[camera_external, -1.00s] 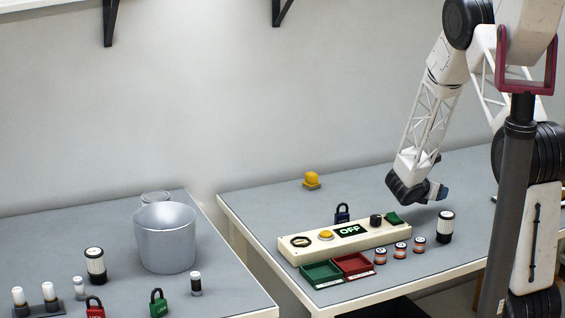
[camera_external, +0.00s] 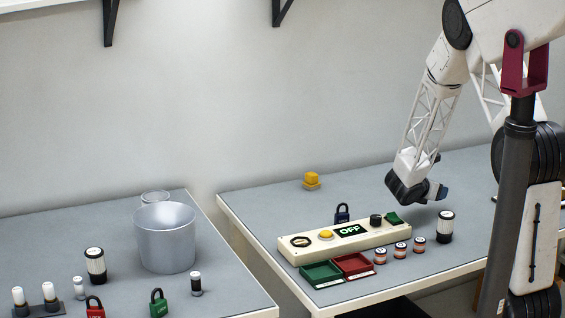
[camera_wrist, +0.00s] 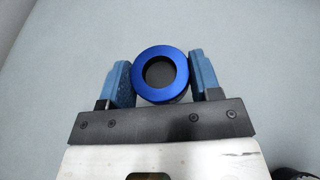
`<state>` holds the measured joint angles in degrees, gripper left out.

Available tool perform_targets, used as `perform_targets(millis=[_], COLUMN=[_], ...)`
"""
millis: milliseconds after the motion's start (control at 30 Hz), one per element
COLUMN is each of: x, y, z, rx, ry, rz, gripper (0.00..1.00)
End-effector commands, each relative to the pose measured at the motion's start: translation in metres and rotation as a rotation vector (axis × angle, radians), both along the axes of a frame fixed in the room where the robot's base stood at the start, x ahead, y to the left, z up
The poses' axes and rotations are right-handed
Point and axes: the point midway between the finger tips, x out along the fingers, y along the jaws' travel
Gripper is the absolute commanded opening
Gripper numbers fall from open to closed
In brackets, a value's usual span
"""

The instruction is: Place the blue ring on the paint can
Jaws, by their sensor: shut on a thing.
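The blue ring (camera_wrist: 160,97) shows in the wrist view between the two blue finger pads of my gripper (camera_wrist: 160,82). Both pads touch its sides and its round hole looks dark grey. In the external view my gripper (camera_external: 438,191) is above the right table, behind the black-and-white cylinder; the ring cannot be made out there. No can is clearly marked as the paint can. A large open silver can (camera_external: 165,245) stands upright on the left table. Several small cans with orange-and-white bands (camera_external: 400,250) stand in front of the control box.
A black-and-white cylinder (camera_external: 445,227) and dark padlock (camera_external: 342,213) stand nearby. A gap separates the tables.

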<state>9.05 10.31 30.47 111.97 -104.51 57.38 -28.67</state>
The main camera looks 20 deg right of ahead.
Motion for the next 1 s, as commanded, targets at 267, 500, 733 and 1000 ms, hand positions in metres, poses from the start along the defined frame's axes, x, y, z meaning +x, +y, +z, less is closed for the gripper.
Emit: perform_targets(millis=[267,500,733,1000], x=[0.013,0.038,0.062,0.084], y=[0.022,0.067,0.123,0.192], z=[0.006,0.017,0.030,0.046], rx=[0.000,0.000,0.001,0.000], ry=[0.000,-0.002,-0.002,-0.002], rz=[0.019,0.057,0.099,0.148], gripper=[0.32,0.32,0.32,0.32])
